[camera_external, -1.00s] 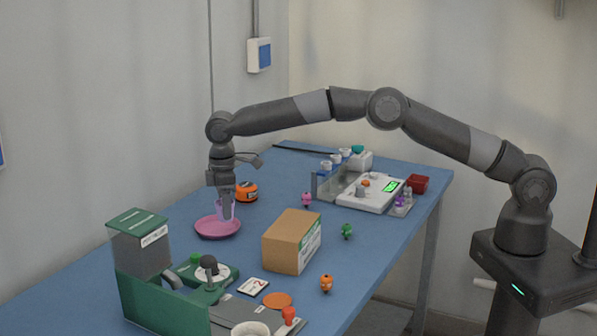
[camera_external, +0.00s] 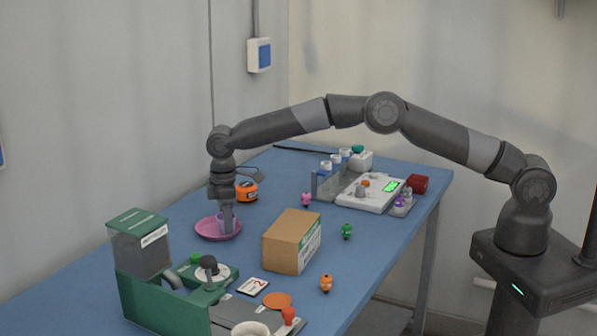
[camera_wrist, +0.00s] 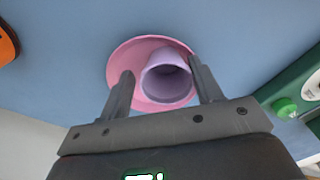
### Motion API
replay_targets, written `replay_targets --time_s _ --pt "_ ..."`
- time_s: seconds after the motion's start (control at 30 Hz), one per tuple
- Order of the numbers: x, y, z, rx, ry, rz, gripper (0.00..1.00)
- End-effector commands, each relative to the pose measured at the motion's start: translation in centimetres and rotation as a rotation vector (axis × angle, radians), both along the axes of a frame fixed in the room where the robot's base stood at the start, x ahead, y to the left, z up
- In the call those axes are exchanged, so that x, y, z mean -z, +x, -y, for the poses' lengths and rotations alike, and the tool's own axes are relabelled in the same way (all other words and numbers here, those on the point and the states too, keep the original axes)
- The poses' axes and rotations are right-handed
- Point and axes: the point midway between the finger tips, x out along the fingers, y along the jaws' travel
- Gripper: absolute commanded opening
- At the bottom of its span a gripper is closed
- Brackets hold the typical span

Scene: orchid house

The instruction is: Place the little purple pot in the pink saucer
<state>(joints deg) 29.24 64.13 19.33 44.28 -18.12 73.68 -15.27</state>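The little purple pot (camera_wrist: 167,77) is at the pink saucer (camera_wrist: 121,58), inside its outline in the wrist view. In the external view the pot (camera_external: 226,224) is partly hidden by my fingers, low over or on the saucer (camera_external: 208,233). My gripper (camera_wrist: 161,66) points down with one finger on each side of the pot. The fingers are spread. A narrow gap shows between the left finger and the pot; the right finger is close to its rim. I cannot tell whether the pot's base touches the saucer.
A cardboard box (camera_external: 285,245) stands right of the saucer. An orange tape measure (camera_external: 247,191) lies behind it. A green machine (camera_external: 150,280) stands at the front left. Small figures, a scale (camera_external: 372,190) and a red container (camera_external: 417,184) are farther right. Blue table is bare around the saucer.

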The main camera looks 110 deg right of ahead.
Motion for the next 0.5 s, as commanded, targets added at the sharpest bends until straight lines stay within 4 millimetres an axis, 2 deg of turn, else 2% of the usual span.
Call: replay_targets --time_s 0.1,0.33,0.5 --pt "0.0 0.0 0.0 0.000 0.001 -0.001 0.67" --pt "-0.1 0.0 0.0 0.000 0.001 -0.001 0.67" --pt "-1.8 0.1 0.0 0.000 0.000 0.003 0.67"
